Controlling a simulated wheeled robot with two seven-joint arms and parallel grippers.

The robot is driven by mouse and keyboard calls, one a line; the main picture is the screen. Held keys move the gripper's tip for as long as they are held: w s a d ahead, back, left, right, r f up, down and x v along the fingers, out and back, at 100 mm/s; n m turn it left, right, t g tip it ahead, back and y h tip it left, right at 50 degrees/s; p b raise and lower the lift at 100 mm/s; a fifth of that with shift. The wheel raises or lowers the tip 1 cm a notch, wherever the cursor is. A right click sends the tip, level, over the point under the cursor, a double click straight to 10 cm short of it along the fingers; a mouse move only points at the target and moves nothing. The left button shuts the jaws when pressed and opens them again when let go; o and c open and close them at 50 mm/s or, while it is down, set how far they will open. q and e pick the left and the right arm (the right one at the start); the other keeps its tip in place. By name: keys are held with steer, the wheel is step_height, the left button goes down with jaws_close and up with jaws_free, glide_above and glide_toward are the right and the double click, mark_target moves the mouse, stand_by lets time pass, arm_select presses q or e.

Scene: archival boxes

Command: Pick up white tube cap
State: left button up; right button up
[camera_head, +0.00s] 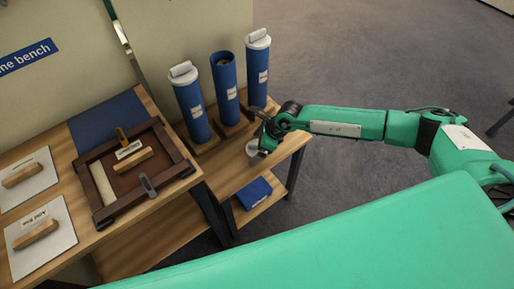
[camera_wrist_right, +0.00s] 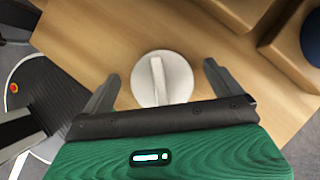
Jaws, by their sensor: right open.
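A round white tube cap (camera_wrist_right: 178,78) with a raised bar grip lies on the wooden bench in the right wrist view. In the head view the cap (camera_head: 254,149) is partly hidden by my right gripper (camera_head: 259,130). My right gripper (camera_wrist_right: 160,85) is open, with one finger on each side of the cap and space between each finger and the rim. I cannot tell its exact height over the bench. The middle blue tube (camera_head: 224,88) has no cap; its top is open. My left gripper is not in view.
Two blue tubes, left (camera_head: 191,104) and right (camera_head: 257,68), wear white caps and stand in wooden holders behind my gripper. A blue box (camera_head: 254,193) lies on the lower shelf. A dark wooden frame (camera_head: 107,213) lies on the left bench.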

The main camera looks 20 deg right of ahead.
steer(key=shift+c, duration=0.3)
steer(key=c, duration=1)
steer(key=shift+o, duration=0.2)
